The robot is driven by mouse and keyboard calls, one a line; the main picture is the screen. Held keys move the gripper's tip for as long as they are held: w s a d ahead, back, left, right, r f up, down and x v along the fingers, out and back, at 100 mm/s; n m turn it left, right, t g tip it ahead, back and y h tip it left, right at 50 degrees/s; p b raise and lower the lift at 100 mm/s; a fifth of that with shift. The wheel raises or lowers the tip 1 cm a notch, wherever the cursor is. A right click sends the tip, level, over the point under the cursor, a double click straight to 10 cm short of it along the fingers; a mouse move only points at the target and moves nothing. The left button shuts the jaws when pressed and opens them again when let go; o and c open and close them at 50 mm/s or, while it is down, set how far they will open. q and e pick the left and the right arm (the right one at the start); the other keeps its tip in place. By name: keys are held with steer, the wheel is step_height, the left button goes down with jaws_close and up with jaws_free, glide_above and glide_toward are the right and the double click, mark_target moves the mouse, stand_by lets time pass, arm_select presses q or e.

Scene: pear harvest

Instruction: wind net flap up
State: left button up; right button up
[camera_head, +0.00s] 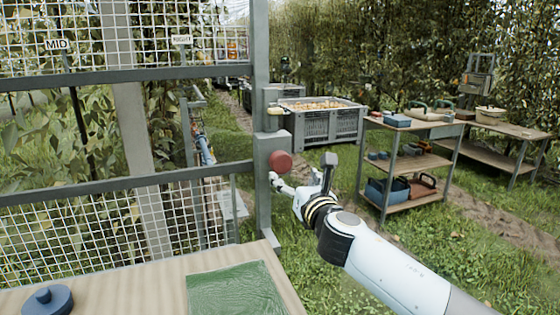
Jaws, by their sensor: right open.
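White net panels (90,228) hang in a grey frame on the left, with another net (130,38) above the middle rail. A grey post (264,190) stands at the frame's right edge. It carries a grey box with a round red knob (280,163), and a pale yellow handle (275,111) sits higher up. My right gripper (301,171) is open, its fingers spread just right of and below the red knob. One fingertip is close to the knob; I cannot tell whether it touches. My left gripper is not in view.
A wooden table (130,288) with a green mat (238,290) and a blue round object (48,299) is at the front left. A grey crate (318,122) stands behind the post. A shelf rack (400,160) and a bench (500,153) stand at right on grass.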

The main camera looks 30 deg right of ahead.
mark_target(283, 164)
steer(key=b+x, duration=0.1)
steer(key=x, duration=0.9)
steer(key=shift+w+d+b, duration=0.15)
steer(key=shift+w+b, duration=0.15)
steer(key=shift+b, duration=0.1)
steer(key=c, duration=1.2)
